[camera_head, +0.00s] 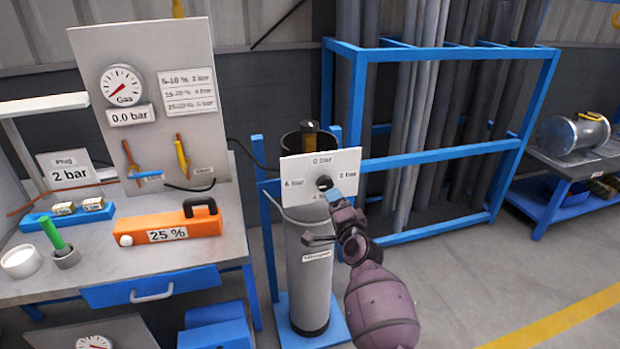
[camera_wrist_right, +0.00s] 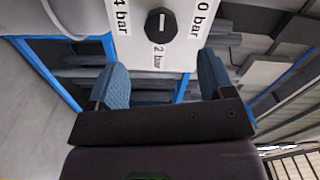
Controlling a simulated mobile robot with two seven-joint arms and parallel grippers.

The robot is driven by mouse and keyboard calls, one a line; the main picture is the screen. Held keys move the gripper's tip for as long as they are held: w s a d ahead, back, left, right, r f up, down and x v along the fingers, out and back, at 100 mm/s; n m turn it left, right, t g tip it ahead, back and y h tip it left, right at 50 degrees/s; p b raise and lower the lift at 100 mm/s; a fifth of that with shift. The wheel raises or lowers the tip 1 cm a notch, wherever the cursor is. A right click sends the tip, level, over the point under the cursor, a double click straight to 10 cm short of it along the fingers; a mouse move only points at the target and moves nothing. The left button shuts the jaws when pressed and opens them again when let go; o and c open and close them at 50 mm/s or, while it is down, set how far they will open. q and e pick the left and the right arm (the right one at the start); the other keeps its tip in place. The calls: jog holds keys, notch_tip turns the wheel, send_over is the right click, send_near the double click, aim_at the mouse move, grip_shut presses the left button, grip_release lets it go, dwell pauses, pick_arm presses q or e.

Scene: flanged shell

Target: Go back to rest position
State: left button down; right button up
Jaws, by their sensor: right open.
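My right gripper (camera_head: 325,218) is in front of the white dial plate (camera_head: 293,167) on the grey gas cylinder (camera_head: 308,265). In the right wrist view the gripper (camera_wrist_right: 162,62) is open, with its two blue-padded fingers apart and nothing between them. The black knob (camera_wrist_right: 160,23) sits beyond the fingertips, with "0 bar", "2 bar" and "4 bar" printed around it. In the head view the knob (camera_head: 324,183) shows just above the gripper. My left gripper is not in view.
A workbench (camera_head: 165,256) on the left holds an orange "25 %" box (camera_head: 168,228) and a gauge panel (camera_head: 150,60). A blue rack (camera_head: 440,163) with grey pipes stands behind the cylinder. A flanged shell (camera_head: 568,134) lies on a table at right. Floor is clear at lower right.

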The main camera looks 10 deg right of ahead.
jog(key=shift+n, duration=0.3)
jog(key=s+d+f+n+g, duration=0.1)
jog(key=s+f+n, duration=0.4)
jog(key=s, duration=0.7)
jog(key=s+d+f+n+g, duration=0.2)
jog(key=s+f+n, duration=0.3)
jog(key=s, duration=0.8)
jog(key=s+d+f+n+g, duration=0.1)
jog(key=s+f+n+g, duration=0.2)
jog(key=s, duration=1)
notch_tip(320, 180, down, 5)
jog(key=shift+d+r+n+h, duration=0.1)
jog(key=shift+d+n+h, duration=0.25)
jog(key=shift+n, duration=0.75)
